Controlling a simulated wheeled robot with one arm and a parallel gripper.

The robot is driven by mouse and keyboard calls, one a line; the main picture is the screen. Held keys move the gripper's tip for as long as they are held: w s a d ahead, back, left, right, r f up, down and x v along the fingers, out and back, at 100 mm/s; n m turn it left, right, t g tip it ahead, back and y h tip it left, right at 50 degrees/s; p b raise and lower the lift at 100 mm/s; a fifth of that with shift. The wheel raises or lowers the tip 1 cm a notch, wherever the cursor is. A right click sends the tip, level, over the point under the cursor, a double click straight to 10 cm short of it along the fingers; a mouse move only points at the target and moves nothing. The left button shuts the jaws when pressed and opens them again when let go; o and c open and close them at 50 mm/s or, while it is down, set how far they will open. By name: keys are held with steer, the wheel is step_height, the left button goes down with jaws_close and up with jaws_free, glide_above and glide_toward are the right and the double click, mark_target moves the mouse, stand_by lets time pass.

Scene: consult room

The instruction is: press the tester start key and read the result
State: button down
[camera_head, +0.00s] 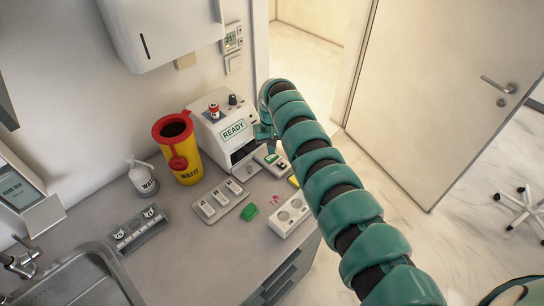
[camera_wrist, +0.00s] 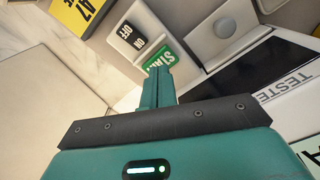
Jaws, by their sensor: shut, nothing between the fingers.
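The tester (camera_head: 212,116) is a white machine on the counter by the wall. Its screen (camera_head: 233,131) reads READY in green. The green start key (camera_wrist: 166,60) is in the wrist view, its lettering partly hidden behind my fingertips. The panel with this key (camera_head: 271,160) lies at the tester's front right in the head view. My gripper (camera_wrist: 157,78) is shut and empty, its tips at the near edge of the start key. I cannot tell whether they touch it. In the head view my gripper (camera_head: 264,133) is beside the tester, partly hidden by my arm.
An ON/OFF switch (camera_wrist: 129,39) and a yellow label (camera_wrist: 75,13) are beside the start key. A yellow waste bin (camera_head: 185,160) stands left of the tester. A switch tray (camera_head: 221,200), a green block (camera_head: 250,213) and a white socket strip (camera_head: 290,216) lie in front.

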mark_target(271, 157)
steer(key=shift+f+b, duration=0.85)
steer(key=shift+f, duration=0.15)
steer(key=shift+r, duration=0.1)
stand_by(0.3)
steer(key=shift+r+p, duration=0.9)
steer(key=shift+r, duration=0.45)
steer(key=shift+r+p, duration=0.45)
steer(key=shift+r, duration=1.65)
